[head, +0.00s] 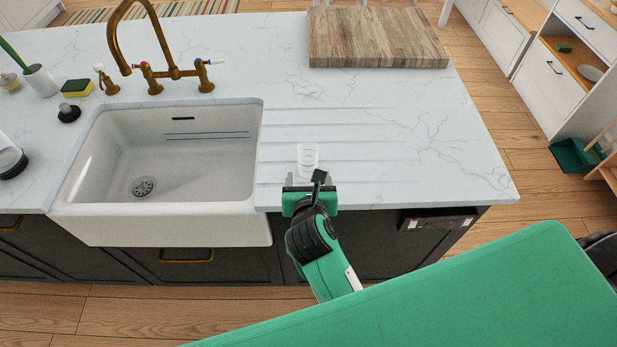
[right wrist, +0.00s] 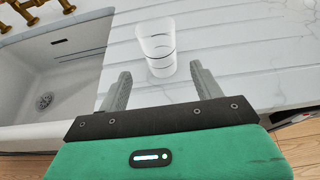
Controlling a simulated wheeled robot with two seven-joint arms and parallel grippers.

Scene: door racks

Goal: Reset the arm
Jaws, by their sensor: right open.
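My right gripper (head: 311,182) is open at the front edge of the white counter, right of the sink. In the right wrist view its two grey fingers (right wrist: 157,88) are spread apart with nothing between them. A clear glass (head: 308,157) stands upright on the counter's grooved part just beyond the fingertips. The glass also shows in the right wrist view (right wrist: 157,48), ahead of the gap between the fingers and apart from them. My left gripper is not in view.
A white sink (head: 160,232) with a brass tap (head: 155,72) lies to the left. A wooden board (head: 375,38) lies at the back of the counter (head: 440,130). A sponge (head: 77,88) sits at the back left. The counter right of the glass is clear.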

